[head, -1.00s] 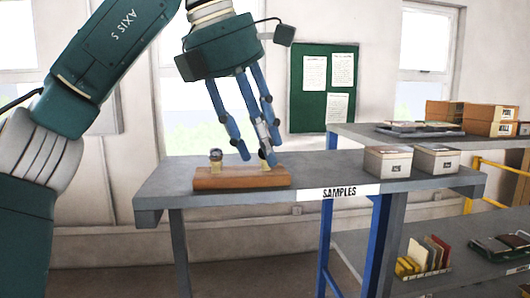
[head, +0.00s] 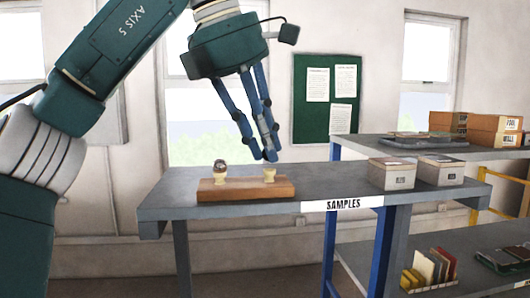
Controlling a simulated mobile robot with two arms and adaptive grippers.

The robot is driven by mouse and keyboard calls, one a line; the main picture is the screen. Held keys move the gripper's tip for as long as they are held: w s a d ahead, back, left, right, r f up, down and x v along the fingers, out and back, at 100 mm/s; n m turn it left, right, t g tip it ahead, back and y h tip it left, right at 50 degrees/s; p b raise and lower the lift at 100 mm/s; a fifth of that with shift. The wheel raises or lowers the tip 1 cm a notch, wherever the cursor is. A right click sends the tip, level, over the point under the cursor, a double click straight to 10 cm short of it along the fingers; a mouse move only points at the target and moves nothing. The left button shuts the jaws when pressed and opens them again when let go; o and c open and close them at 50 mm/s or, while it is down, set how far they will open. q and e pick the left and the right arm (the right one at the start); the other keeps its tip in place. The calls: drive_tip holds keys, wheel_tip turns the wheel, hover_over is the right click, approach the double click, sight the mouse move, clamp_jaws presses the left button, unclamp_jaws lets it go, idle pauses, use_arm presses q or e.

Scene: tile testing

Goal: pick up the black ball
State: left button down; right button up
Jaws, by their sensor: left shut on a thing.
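My left gripper (head: 263,156) is shut just above the right cup of a wooden block on the grey table. What it holds is almost wholly hidden by the blue fingers; I take it to be the black ball. The wooden block (head: 245,189) carries two pale cups. The right cup (head: 269,175) looks empty. The left cup (head: 219,175) holds a dark, greyish-brown ball (head: 220,163). My right gripper is not in view.
The grey table (head: 330,182) has a SAMPLES label on its front edge. Two lidded boxes (head: 391,174) (head: 440,171) stand at its right end. A shelf behind holds orange boxes (head: 495,128) and a tray. The table between block and boxes is clear.

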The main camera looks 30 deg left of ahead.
use_arm(q)
wheel_tip(320, 180, up, 7)
drive_tip(key=shift+s+d+f, duration=0.1)
drive_tip(key=shift+r, duration=0.7)
